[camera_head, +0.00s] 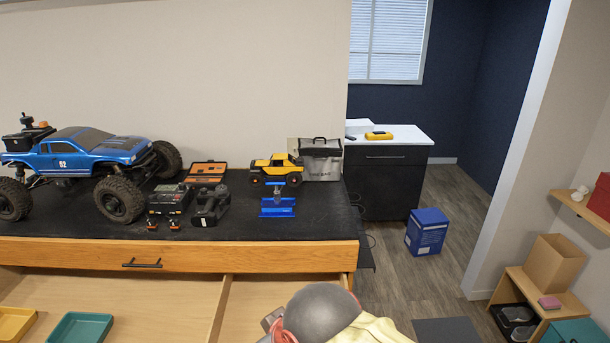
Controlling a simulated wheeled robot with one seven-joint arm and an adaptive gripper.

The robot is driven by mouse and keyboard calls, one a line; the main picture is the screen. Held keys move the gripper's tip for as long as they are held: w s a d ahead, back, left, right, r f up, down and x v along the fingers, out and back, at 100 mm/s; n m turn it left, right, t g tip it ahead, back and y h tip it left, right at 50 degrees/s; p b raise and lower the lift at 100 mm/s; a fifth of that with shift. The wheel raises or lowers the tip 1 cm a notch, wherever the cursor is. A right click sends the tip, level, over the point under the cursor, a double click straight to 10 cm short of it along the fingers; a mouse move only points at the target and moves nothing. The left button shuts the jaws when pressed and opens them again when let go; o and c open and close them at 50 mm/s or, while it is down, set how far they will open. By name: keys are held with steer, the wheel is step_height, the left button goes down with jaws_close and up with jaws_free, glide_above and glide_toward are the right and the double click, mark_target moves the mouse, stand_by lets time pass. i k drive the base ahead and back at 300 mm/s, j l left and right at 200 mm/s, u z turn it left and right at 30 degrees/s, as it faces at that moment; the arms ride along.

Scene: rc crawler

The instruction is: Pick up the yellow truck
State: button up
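The yellow truck (276,168) is a small toy pickup with a yellow body, a black rear and dark wheels. It stands upright on the black-topped workbench (250,230), towards its right end and near the wall. A grey bag (322,160) with a black handle stands directly to its right. My gripper's fingers do not show in this view.
A blue stand (278,203) is just in front of the truck. A large blue crawler (90,155), a black charger (168,200), a controller (210,204) and an open orange case (206,171) are to the left. The drawer front (180,255) runs below.

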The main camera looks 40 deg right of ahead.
mark_target(280, 165)
steer(key=l, duration=0.5)
steer(key=k+l+u, duration=0.1)
steer(key=l, duration=0.4)
steer(key=k+l, duration=0.15)
steer(key=l, duration=0.85)
steer(key=k+u, duration=0.05)
